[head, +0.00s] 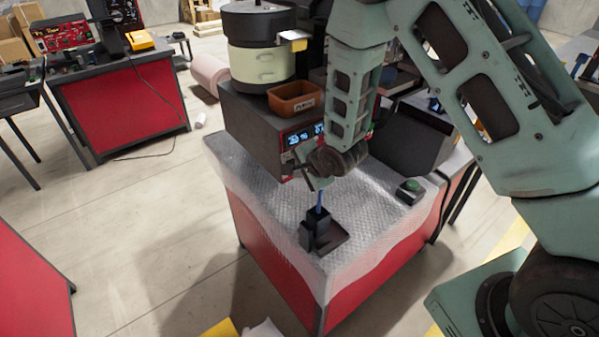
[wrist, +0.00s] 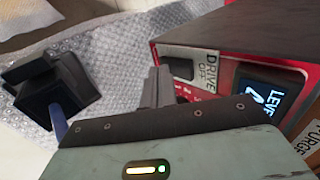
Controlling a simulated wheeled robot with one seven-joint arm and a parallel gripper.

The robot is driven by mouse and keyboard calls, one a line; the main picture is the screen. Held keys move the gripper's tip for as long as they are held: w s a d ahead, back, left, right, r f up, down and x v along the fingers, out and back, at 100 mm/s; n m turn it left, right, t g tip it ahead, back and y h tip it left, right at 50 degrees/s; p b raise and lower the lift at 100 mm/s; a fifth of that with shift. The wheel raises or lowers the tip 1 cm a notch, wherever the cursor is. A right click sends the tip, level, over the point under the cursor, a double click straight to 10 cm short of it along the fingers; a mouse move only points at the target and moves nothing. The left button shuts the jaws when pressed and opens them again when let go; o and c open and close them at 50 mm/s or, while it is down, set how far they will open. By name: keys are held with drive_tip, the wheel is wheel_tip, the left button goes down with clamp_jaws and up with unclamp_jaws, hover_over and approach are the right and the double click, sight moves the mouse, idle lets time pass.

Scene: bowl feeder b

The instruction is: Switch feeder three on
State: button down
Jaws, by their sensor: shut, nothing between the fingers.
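The feeder is a dark control box (head: 255,135) with a cream and black bowl unit (head: 257,60) on top. Its front has lit blue displays (head: 303,135). I cannot read a feeder number on it. My gripper (head: 318,182) is in front of the box's lower front. In the wrist view my gripper (wrist: 160,76) is shut and empty, its fingers close beside the DRIVE label. The fingers partly hide the panel; I cannot tell whether they touch it.
A black holder (head: 308,237) with a blue-handled item stands on the bubble-wrapped bench (head: 262,192) below my gripper. A box with a green button (head: 410,190) lies to the right. A brown bin (head: 295,98) sits on the feeder box.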

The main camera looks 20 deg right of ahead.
drive_tip(key=shift+w+b, duration=0.15)
drive_tip(key=shift+b, duration=0.3)
drive_tip(key=shift+r+p, duration=0.55)
drive_tip(key=shift+r, duration=0.25)
